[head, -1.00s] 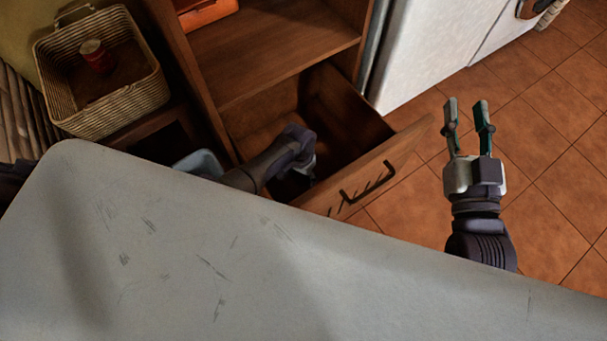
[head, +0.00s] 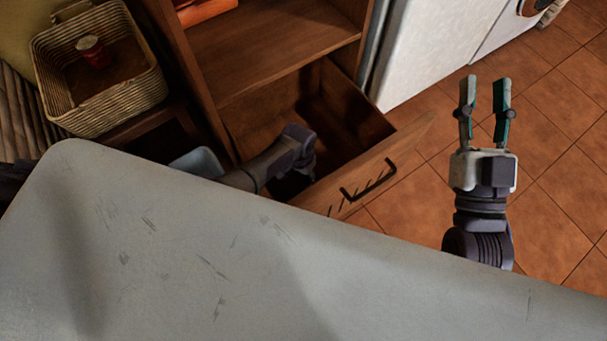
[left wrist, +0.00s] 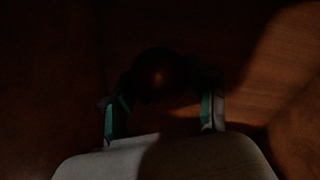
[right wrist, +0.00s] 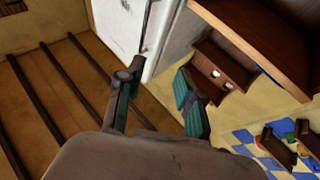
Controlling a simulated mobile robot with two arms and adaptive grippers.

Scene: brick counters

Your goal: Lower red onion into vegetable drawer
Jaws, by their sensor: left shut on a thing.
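The vegetable drawer (head: 400,146) is pulled out from the wooden cabinet in the head view. My left gripper (head: 308,168) reaches down into it, with the fingertips hidden below the drawer front. In the left wrist view, the red onion (left wrist: 160,75) is a dark round shape between the fingers of my left gripper (left wrist: 165,105), which is shut on it. The picture is too dark to tell whether the onion touches the drawer floor. My right gripper (head: 485,88) is open and empty above the tiled floor, right of the drawer.
A grey-white surface (head: 170,240) fills the lower part of the head view. A cabinet shelf (head: 260,60) lies above the drawer. A white appliance (head: 430,45) stands beside the cabinet.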

